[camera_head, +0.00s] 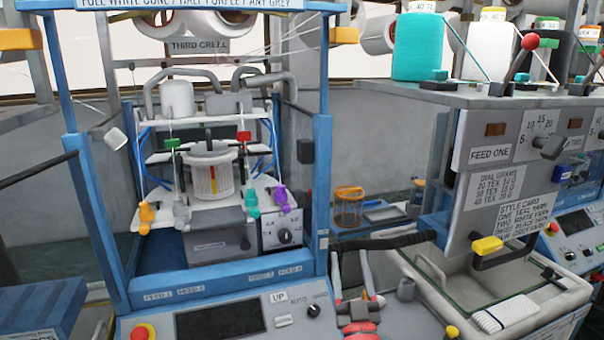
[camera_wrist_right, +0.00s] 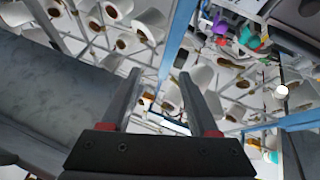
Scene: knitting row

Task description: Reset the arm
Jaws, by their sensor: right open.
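My right gripper (camera_head: 350,262) appears low in the head view, just right of the knitting machine's blue frame. Its two grey fingers point up and stand apart, with red parts near their base. In the right wrist view the same gripper (camera_wrist_right: 170,88) shows two dark fingers spread wide with nothing between them. Its camera looks up toward many white yarn cones (camera_wrist_right: 147,25). My left gripper is not in view.
A blue-framed knitting machine (camera_head: 322,150) stands left of the gripper, with a black bar handle (camera_head: 385,242) close by. To the right are a feed cabinet (camera_head: 490,130) and an open grey bin (camera_head: 420,265). An orange wire cup (camera_head: 348,208) stands behind.

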